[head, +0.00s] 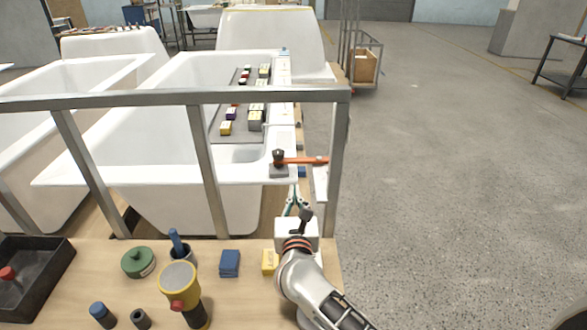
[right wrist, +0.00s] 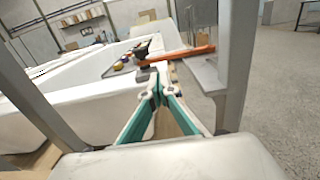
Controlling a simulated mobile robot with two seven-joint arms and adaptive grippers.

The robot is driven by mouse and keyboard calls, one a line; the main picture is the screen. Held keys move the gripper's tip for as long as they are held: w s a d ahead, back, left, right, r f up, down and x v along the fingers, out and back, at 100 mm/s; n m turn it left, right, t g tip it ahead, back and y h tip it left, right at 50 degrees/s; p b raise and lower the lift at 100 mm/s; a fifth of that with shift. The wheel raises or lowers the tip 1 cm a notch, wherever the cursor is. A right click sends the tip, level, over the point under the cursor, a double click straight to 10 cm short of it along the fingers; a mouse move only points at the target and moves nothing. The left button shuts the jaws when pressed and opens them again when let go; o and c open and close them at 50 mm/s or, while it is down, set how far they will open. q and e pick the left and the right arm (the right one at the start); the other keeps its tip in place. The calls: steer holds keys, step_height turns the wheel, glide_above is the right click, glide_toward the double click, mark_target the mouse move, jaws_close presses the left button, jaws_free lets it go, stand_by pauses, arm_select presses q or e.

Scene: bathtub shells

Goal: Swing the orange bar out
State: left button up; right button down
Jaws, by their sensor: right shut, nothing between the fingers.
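The orange bar (head: 308,160) runs to the right from a dark pivot (head: 279,157) on the rim corner of the white bathtub shell (head: 150,178). Its right end reaches the grey frame post. In the right wrist view the orange bar (right wrist: 180,55) lies ahead of and above the fingertips, with the dark pivot at its left end. My right gripper (head: 297,192) is just below the bar in the head view, with its green fingers shut and empty. The fingertips (right wrist: 161,88) appear apart from the bar. My left gripper is out of view.
A grey metal frame rail (head: 170,97) with posts stands between the bench and the tubs. The wooden bench (head: 215,305) holds a green disc (head: 138,262), a yellow tool (head: 178,280), blue pads (head: 229,263) and a black tray (head: 35,270). The floor at right is open.

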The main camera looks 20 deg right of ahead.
mark_target(293, 162)
steer(key=x, duration=1)
steer(key=shift+w+f+b, duration=0.1)
steer(key=shift+w+b, duration=0.15)
steer(key=shift+b, duration=0.1)
steer(key=shift+w+d, duration=0.2)
steer(key=shift+w, duration=0.25)
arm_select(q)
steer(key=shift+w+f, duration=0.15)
arm_select(e)
steer(key=shift+w, duration=0.1)
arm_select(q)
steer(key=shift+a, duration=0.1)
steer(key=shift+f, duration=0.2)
